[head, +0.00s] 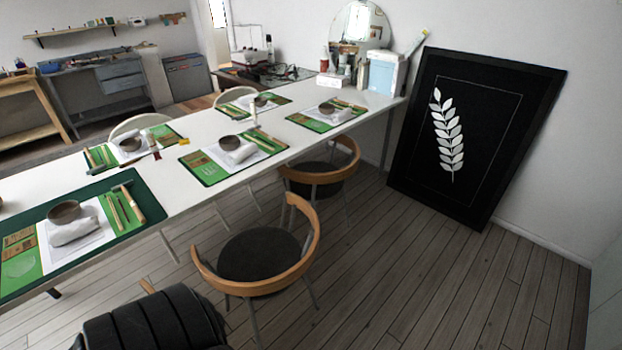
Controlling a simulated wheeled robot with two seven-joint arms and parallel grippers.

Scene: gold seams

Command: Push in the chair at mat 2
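A wooden chair with a curved back and round dark seat (258,254) stands on the floor on the near side of the long white table (185,195), apart from its edge, its back turned toward the lower right. A second similar chair (318,170) stands farther along, closer to the table edge. Green mats lie on the table: a near one (143,200), a middle one (204,170) and a far one (310,122) along this side. I cannot read any mat numbers. Neither of my grippers is in view.
A dark padded thing (155,322), perhaps a covered chair, is at the bottom left. White chairs (138,122) stand across the table. A black framed leaf picture (477,130) leans on the right wall. The wooden floor (430,275) at right is clear.

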